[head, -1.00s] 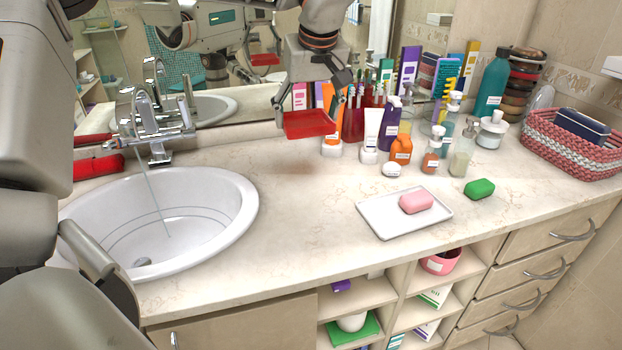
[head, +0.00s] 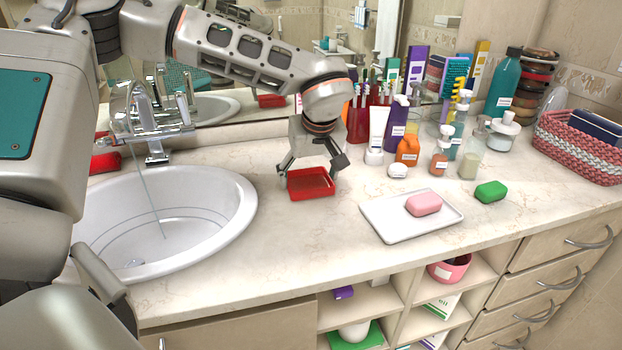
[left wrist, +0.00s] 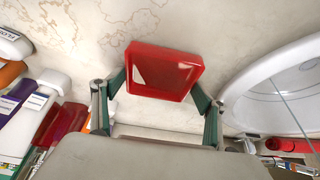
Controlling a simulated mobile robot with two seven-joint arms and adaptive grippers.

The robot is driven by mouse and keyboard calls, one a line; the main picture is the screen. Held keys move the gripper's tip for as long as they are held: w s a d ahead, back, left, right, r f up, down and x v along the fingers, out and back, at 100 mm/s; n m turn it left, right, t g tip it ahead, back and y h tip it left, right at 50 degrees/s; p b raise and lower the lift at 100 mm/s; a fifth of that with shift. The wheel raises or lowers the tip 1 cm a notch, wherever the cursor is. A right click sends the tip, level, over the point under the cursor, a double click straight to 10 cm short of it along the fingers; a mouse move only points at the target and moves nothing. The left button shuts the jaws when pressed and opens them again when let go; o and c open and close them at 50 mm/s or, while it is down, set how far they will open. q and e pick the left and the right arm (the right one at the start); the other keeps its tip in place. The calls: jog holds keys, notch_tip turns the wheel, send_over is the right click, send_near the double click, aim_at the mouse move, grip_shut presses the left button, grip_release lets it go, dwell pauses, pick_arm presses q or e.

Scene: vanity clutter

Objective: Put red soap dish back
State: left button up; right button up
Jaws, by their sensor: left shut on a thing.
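The red soap dish (head: 311,184) is a shallow, empty rectangular tray over the counter, right of the sink. It also shows in the left wrist view (left wrist: 163,73). My left gripper (head: 313,175) is shut on it, with a finger at each side. The dish looks low over the counter; I cannot tell whether it touches. A pink soap (head: 424,203) lies on a white tray (head: 379,226) to the right, and a green soap (head: 491,191) lies on the counter beyond it. My right gripper is not in view.
The white sink (head: 240,213) with a running chrome faucet (head: 150,120) is at left. Bottles, tubes and a red toothbrush cup (head: 358,125) crowd the back. A woven basket (head: 575,150) stands at far right. The counter in front of the dish is clear.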

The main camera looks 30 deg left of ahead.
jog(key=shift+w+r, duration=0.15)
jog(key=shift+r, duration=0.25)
pick_arm(q)
jog(key=o, duration=1.3)
jog(key=shift+f, duration=0.15)
jog(key=shift+c, duration=0.2)
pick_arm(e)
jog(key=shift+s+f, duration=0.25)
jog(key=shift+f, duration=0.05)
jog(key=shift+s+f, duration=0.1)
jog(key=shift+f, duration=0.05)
pick_arm(q)
jog(key=p+v, duration=0.1)
jog(key=v, duration=0.4)
jog(key=shift+r, duration=0.25)
jog(key=p+v, duration=0.1)
jog(key=v, duration=0.5)
jog(key=shift+s+d+r+p, duration=0.2)
jog(key=shift+r+p, duration=0.1)
jog(key=shift+p, duration=0.1)
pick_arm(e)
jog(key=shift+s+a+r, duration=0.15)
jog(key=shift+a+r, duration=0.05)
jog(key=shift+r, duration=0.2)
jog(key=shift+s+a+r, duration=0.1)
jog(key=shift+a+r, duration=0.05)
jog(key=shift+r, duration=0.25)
